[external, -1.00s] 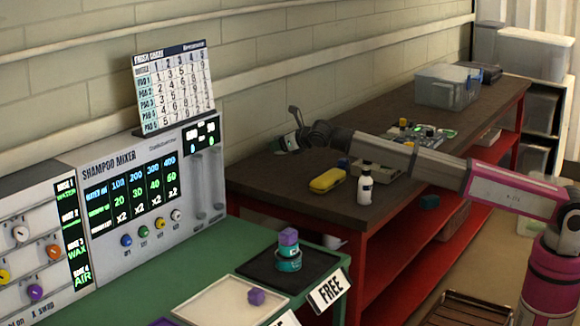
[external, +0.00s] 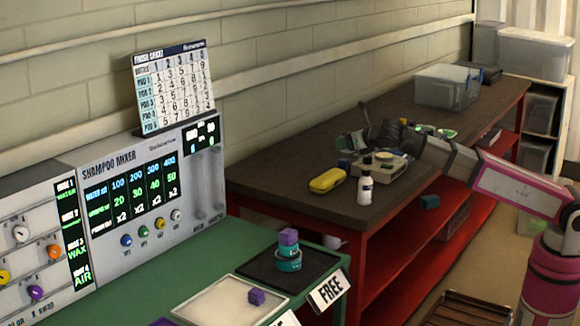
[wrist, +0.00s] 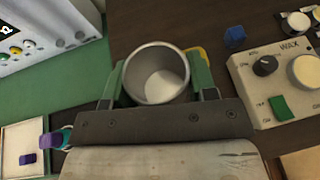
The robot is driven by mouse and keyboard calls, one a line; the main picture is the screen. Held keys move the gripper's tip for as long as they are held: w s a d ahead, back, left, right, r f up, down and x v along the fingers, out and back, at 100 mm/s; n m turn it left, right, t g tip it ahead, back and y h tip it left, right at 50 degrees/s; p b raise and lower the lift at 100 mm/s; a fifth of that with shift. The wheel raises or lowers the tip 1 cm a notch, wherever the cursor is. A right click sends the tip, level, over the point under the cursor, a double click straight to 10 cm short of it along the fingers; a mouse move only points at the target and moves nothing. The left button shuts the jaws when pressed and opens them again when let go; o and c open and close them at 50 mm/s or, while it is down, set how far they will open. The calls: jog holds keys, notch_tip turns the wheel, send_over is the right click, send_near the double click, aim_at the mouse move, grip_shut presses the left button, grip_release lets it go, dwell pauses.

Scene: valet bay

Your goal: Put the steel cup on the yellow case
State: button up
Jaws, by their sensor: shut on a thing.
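The steel cup (wrist: 157,73) is between the green fingers of my gripper (wrist: 160,85) in the wrist view, its open mouth facing the camera. My gripper is shut on it. In the external view my gripper (external: 358,142) is above the brown bench top; the cup is hard to make out there. The yellow case (external: 327,180) lies on the bench near its front left, below and left of my gripper. In the wrist view only a yellow edge of the case (wrist: 205,54) shows past the cup and a finger; the rest is hidden.
A white bottle (external: 365,188) and a beige wax device (external: 385,167) stand right of the case. A small blue block (wrist: 235,36) is nearby. A clear bin (external: 447,88) is farther back. The bench left of the case is clear.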

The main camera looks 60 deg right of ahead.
send_over(337, 169)
jog(key=f, duration=0.6)
jog(key=shift+s+a+f, duration=0.1)
jog(key=shift+s+f, duration=0.1)
jog(key=shift+f, duration=2.1)
jog(key=shift+f, duration=0.1)
jog(key=o, duration=0.9)
jog(key=shift+o, duration=0.2)
jog(key=v, duration=1.2)
